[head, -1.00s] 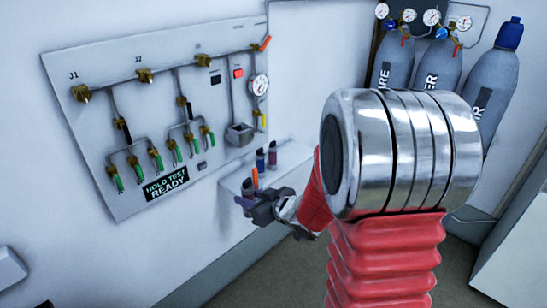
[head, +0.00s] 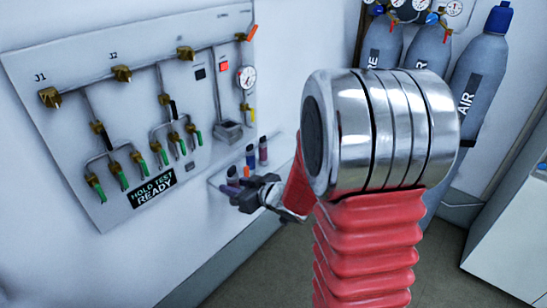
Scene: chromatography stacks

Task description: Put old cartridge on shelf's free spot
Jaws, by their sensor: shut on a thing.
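My gripper (head: 240,190) is at the lower middle of the head view, at the small wall shelf (head: 218,182). It is shut on a small cartridge, seemingly the purple one with a dark cap (head: 232,176) showing just above the fingertips. The fingers hide its lower part, and I cannot tell whether it touches the shelf. A small orange piece (head: 246,171) shows just behind the gripper, mostly covered. A blue cartridge (head: 251,155) and a purple-red one (head: 263,151) stand upright on the shelf, farther back to the right.
A panel (head: 60,140) with pipes, valves, a gauge and a "HOLD TEST READY" sign hangs left of the shelf. A grey cup (head: 228,131) is mounted above the shelf. Gas cylinders (head: 477,85) stand at the right, near a white cabinet (head: 515,235). My arm blocks the centre right.

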